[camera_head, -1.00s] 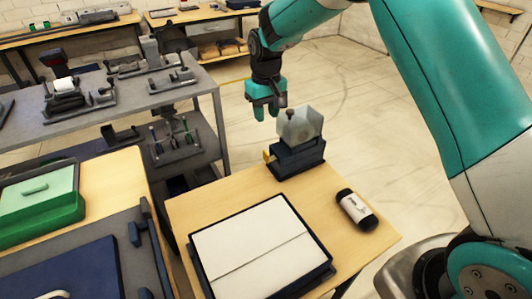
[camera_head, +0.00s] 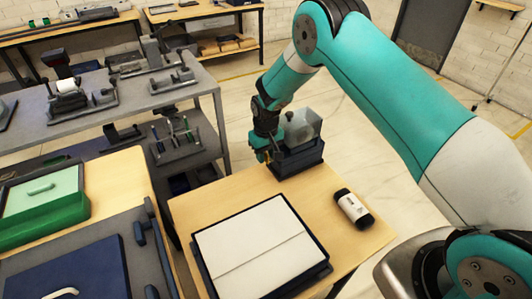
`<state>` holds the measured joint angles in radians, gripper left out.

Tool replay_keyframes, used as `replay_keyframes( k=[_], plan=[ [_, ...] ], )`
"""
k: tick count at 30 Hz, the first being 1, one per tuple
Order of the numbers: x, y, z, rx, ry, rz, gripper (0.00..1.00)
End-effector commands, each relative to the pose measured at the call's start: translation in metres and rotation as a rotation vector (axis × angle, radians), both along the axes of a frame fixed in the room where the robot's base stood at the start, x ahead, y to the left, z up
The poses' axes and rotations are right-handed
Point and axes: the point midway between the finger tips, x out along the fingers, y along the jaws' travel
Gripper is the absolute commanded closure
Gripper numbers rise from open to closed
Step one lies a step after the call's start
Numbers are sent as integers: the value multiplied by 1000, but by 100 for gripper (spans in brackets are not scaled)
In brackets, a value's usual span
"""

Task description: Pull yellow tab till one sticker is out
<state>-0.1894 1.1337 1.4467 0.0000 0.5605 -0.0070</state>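The sticker dispenser (camera_head: 298,161) stands at the back corner of the small wooden table, a dark base with a translucent cover (camera_head: 303,127) on top. My gripper (camera_head: 261,156) is low at the dispenser's left front side, where the yellow tab sits. No sticker can be made out.
A white flat package in a dark tray (camera_head: 325,270) lies in front of the dispenser. A black and white cylinder (camera_head: 354,209) lies to the right. A grey shelf unit (camera_head: 221,130) with tools stands at the left. Bare tabletop lies between the tray and dispenser.

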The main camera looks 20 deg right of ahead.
Motion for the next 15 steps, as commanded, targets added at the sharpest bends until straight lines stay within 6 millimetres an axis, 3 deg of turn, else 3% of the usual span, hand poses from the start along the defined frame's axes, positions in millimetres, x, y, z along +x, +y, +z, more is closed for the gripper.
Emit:
replay_keyframes(
  k=[3,8,15],
  plan=[
    [0,0,0,0,0,0,66],
    [0,0,0,0,0,0,100],
    [-1,3,0,0,0,1,100]
  ],
)
